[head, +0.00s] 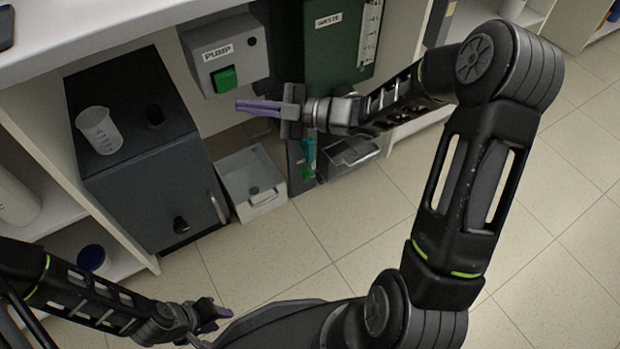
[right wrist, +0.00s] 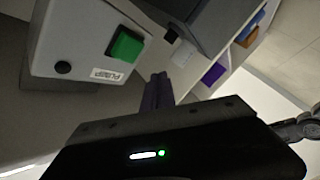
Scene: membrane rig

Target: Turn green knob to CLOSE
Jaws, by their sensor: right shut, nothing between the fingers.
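A green and teal part (head: 308,152) shows low beside the dark green WASTE unit (head: 335,42), partly hidden behind my right gripper and arm. I cannot tell whether it is the green knob, and no CLOSE mark is readable. My right gripper (head: 241,105) is shut and empty, its purple fingers pointing left just below the PUMP box (head: 240,48). In the right wrist view its fingers (right wrist: 159,78) are together, apart from the box's square green button (right wrist: 126,45). My left gripper (head: 222,314) is low, over the floor, far from the rig; its jaw opening is unclear.
A dark cabinet (head: 150,190) stands at left with a beaker (head: 98,130) on top. A grey open bin (head: 262,203) and a dark tray (head: 350,157) sit below the rig. The white counter (head: 90,30) overhangs at upper left. The tiled floor (head: 340,235) is clear.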

